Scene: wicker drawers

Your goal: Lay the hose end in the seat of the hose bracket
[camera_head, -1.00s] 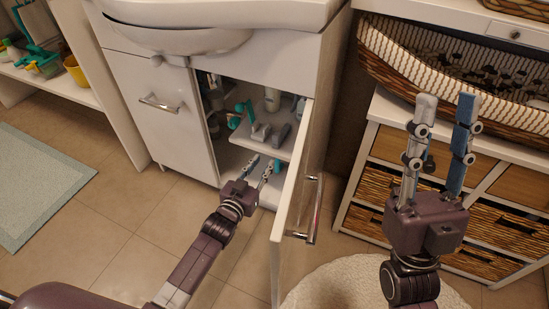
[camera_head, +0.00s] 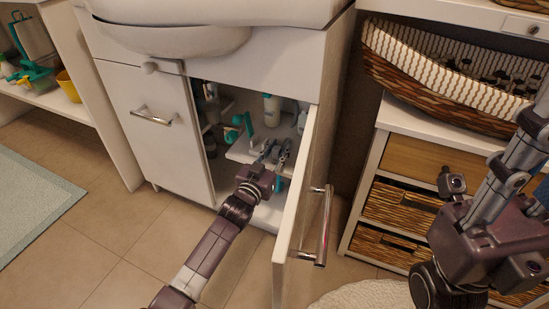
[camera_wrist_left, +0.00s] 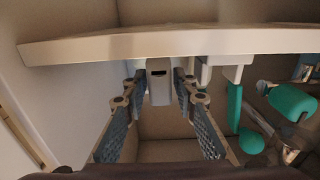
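My left gripper (camera_head: 275,153) reaches into the open cabinet at the shelf edge. In the left wrist view its two fingers (camera_wrist_left: 158,105) are apart, with a grey block (camera_wrist_left: 160,80) at the shelf between them; I cannot tell whether they touch it. Beside it a teal rod (camera_wrist_left: 234,108) joins a grey clip. A thicker teal cylinder (camera_wrist_left: 291,102) lies further right. Teal parts (camera_head: 234,131) also show on the shelf in the head view. I cannot tell for certain which parts are the hose end and the bracket.
The cabinet shelf (camera_head: 240,156) carries a white bottle (camera_head: 271,111). The open door (camera_head: 297,215) with its metal handle (camera_head: 322,225) stands just right of my left arm. A wicker drawer unit (camera_head: 392,203) and a striped basket (camera_head: 440,75) are at the right.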

